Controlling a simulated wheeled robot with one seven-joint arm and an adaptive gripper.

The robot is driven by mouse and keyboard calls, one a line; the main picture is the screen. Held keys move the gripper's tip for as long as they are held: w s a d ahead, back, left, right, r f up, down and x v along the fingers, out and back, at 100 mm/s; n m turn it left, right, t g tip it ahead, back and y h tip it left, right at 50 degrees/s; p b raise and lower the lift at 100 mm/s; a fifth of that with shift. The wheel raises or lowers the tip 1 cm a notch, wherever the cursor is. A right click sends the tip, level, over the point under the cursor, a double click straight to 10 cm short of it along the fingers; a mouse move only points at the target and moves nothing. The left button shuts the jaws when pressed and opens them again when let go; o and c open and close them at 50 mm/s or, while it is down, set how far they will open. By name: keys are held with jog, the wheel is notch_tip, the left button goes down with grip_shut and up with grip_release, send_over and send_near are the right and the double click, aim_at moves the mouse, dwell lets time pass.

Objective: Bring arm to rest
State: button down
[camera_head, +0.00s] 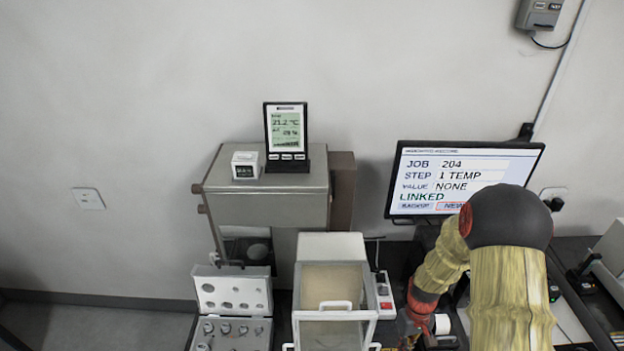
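My arm comes in from the lower right of the head view, in yellowish sleeves with a dark joint. It bends down to a red wrist. My gripper (410,335) is small at the bottom edge, just right of the glass-sided balance (333,285). The picture edge and the wrist hide most of its fingers, so I cannot tell whether it is open or holds anything. A small white round item (442,324) shows close to its right; I cannot tell if they touch.
A monitor (462,180) reading JOB 204, STEP 1 TEMP, VALUE NONE stands behind my arm. A temperature display (287,135) and a small white cube (245,165) sit on a grey cabinet (268,208). An open weight case (234,290) lies left of the balance.

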jog(key=s+a+r+t+b, duration=0.2)
jog(key=s+a+r+b, duration=0.1)
jog(key=r, duration=0.5)
jog(key=s+a+r+m+t+b, duration=0.1)
jog(key=s+a+r+t+b, duration=0.1)
jog(key=s+r+b, duration=0.4)
jog(key=s+a+r+m+t+b, duration=0.1)
jog(key=s+a+r+t+b, duration=0.2)
jog(key=r+b, duration=0.5)
notch_tip(320, 180, up, 2)
jog(key=shift+s+a+r+t, duration=0.2)
jog(key=shift+s+a+t, duration=0.25)
jog(key=shift+s, duration=0.45)
